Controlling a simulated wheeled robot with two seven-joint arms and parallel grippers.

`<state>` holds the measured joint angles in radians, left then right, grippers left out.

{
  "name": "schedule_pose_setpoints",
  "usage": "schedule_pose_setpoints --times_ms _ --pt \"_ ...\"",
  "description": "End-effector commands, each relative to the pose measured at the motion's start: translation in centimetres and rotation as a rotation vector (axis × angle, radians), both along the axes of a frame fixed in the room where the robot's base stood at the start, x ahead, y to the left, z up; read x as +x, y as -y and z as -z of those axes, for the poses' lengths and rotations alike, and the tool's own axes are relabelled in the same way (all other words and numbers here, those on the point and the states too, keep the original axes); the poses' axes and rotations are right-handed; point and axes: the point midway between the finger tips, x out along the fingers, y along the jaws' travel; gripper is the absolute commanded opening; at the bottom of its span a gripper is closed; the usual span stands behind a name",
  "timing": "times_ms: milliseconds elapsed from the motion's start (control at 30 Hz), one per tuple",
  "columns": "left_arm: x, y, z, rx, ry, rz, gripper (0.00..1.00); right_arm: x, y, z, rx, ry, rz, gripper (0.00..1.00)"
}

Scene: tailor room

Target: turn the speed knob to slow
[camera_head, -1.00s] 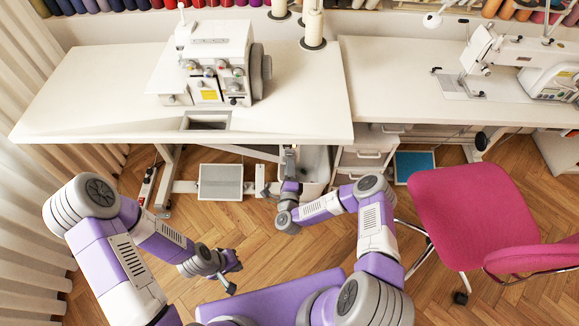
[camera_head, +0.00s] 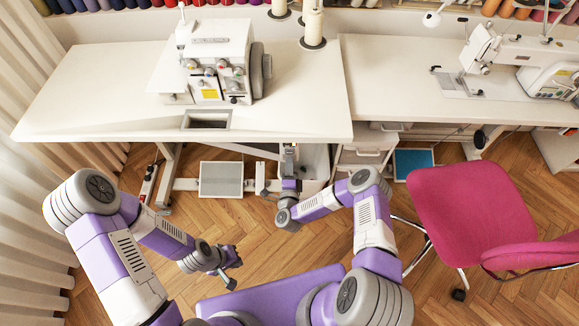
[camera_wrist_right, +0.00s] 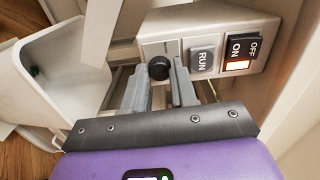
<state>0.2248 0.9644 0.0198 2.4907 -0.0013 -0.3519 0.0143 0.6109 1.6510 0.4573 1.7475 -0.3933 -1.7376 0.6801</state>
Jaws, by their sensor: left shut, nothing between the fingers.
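The black speed knob (camera_wrist_right: 158,67) sits on a light control panel (camera_wrist_right: 222,36) in the right wrist view. My right gripper (camera_wrist_right: 160,74) is at the knob, with one fingertip on each side of it and little or no visible gap. I cannot tell whether the fingers press on it. The knob's marking is too small to read. In the head view my right gripper (camera_head: 289,153) is at the front edge of the left table, and the panel is hidden under the tabletop. My left gripper (camera_head: 233,277) is shut and empty above the floor.
A grey RUN button (camera_wrist_right: 203,60) and a lit ON/OFF switch (camera_wrist_right: 241,52) are right of the knob. A white bin (camera_wrist_right: 62,72) is to the left. The white table (camera_head: 90,95) carries a serger (camera_head: 216,62). A pink chair (camera_head: 470,215) stands at the right.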

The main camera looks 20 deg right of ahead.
Motion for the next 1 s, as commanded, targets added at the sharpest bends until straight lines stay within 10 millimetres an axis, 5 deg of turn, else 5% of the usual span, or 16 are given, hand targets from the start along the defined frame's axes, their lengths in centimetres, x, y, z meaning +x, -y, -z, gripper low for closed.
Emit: schedule_pose_setpoints --times_ms 367,800,1000 --pt "0.0 0.0 -0.1 0.0 0.0 0.0 0.0 -0.2 -0.1 0.0 0.002 -0.002 -0.001 0.36" --pt "0.0 0.0 -1.9 0.0 0.0 0.0 0.0 -6.4 -1.8 0.0 0.002 -0.005 -0.001 0.36" --pt "0.0 0.0 -2.1 0.0 0.0 0.0 0.0 -7.4 -2.1 0.0 0.001 -0.001 0.0 0.36"
